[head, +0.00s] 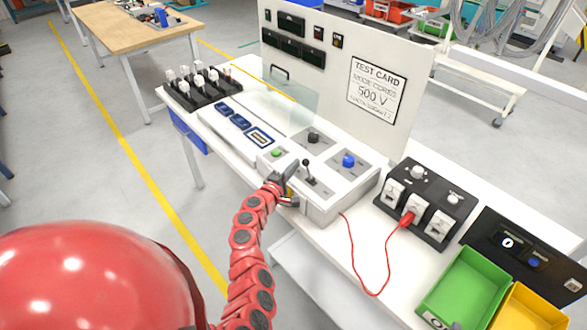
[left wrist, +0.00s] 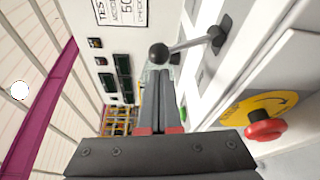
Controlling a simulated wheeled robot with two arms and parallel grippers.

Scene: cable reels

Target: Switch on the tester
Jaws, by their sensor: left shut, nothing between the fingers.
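The tester is a white and grey console (head: 335,200) on the white bench, with a green button (head: 277,153), a black knob (head: 313,138), a blue knob (head: 348,160) and a black-balled lever (head: 308,172). My left gripper (head: 288,176) is at the console's front edge, just left of the lever. In the left wrist view its shut, empty fingers (left wrist: 160,100) point up towards the lever's ball (left wrist: 159,54); whether they touch it I cannot tell. A red knob on a yellow disc (left wrist: 265,128) is to their right. The green button (left wrist: 184,114) shows beside the fingers. My right gripper is not in view.
An upright white panel with a test card (head: 376,92) stands behind the console. A black socket box (head: 425,205) with a red cable is to the right, with green (head: 468,290) and yellow bins in front. A black rack (head: 200,88) stands at the left.

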